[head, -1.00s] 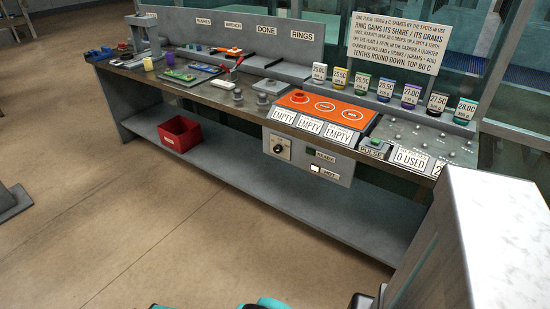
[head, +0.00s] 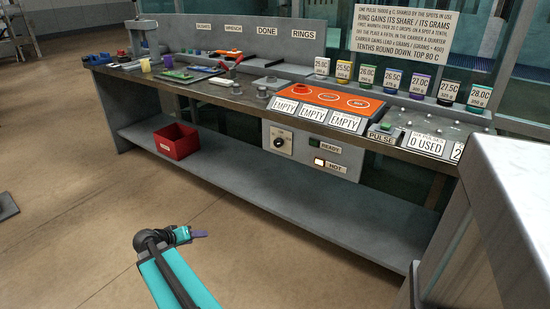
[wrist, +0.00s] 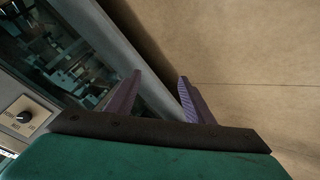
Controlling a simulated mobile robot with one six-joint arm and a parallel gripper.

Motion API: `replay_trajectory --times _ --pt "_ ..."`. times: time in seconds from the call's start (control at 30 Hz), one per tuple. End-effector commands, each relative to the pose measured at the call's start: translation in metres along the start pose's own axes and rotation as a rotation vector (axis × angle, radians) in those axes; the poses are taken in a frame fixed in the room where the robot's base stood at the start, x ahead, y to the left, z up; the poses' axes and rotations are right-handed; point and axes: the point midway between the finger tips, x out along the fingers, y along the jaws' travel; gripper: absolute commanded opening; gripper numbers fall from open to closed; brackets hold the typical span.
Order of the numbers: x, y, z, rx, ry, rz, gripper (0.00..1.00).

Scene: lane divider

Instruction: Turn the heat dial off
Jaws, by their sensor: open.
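The heat dial (head: 279,142) is a round black knob on a pale plate on the front of the bench. It also shows at the left edge of the wrist view (wrist: 24,117). Which setting its mark points to is too small to tell. My gripper (head: 198,234) is out in front of the bench, over the floor and apart from the dial. In the wrist view its two purple fingers (wrist: 158,90) are spread, with nothing between them.
The orange hot plate (head: 330,98) is above. A red bin (head: 176,141) stands on the lower shelf (head: 250,185). A pale counter (head: 515,200) stands at right.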

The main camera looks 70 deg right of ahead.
Motion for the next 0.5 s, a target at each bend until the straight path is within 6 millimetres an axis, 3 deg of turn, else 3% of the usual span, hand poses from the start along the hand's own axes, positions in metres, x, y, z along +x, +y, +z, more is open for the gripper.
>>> replay_trajectory --times 0.03,0.2,0.5 --pt "0.013 0.012 -0.013 0.050 0.035 0.027 0.48" --pt "0.030 0.069 -0.062 0.204 0.156 0.117 0.48" --pt "0.039 0.185 -0.128 0.452 0.381 0.278 0.48"
